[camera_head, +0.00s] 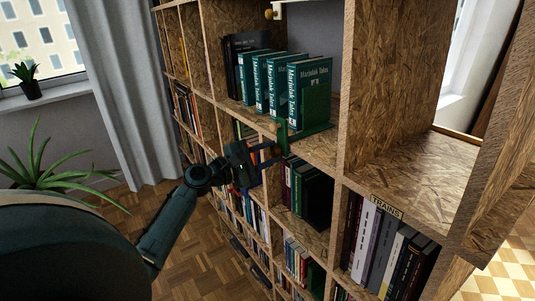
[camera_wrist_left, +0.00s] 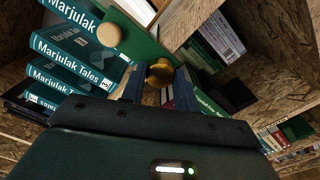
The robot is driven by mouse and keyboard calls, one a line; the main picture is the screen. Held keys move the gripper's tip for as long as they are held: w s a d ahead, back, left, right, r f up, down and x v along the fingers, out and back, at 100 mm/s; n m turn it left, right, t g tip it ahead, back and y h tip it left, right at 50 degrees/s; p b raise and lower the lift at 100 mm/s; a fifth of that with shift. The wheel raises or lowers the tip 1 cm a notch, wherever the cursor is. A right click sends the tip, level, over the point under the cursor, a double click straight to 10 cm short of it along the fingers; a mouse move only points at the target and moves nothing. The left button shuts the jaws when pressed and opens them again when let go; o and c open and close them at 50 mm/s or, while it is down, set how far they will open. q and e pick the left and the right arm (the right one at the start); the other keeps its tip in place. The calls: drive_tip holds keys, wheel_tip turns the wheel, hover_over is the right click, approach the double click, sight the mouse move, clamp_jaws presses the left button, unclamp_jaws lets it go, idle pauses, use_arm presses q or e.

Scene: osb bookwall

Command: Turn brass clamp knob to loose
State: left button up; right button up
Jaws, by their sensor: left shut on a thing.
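The brass clamp knob (camera_wrist_left: 159,73) is a small round golden piece in the left wrist view, below a green metal bookend (camera_wrist_left: 140,38). My left gripper (camera_wrist_left: 158,88) is shut on the knob, with one blue-grey finger on either side of it. A pale round wooden knob (camera_wrist_left: 109,34) shows on the bookend, above and left of my fingers. In the head view, my left gripper (camera_head: 270,160) is at the shelf's front edge, just below the bookend (camera_head: 316,107), and mostly hides the brass knob. My right gripper is not in view.
Teal "Marjulak Tales" books (camera_head: 278,84) stand against the bookend on the OSB bookcase. More books (camera_head: 305,190) fill the compartment below. A spiky plant (camera_head: 52,165) stands on the floor at the left by a curtain (camera_head: 120,90).

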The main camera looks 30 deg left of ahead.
use_arm(q)
drive_tip(key=o, duration=1)
drive_tip(key=shift+c, duration=0.2)
drive_tip(key=b+v, duration=0.3)
drive_tip(key=v, duration=1)
drive_tip(key=shift+s+f, duration=0.1)
drive_tip(key=shift+f, duration=0.05)
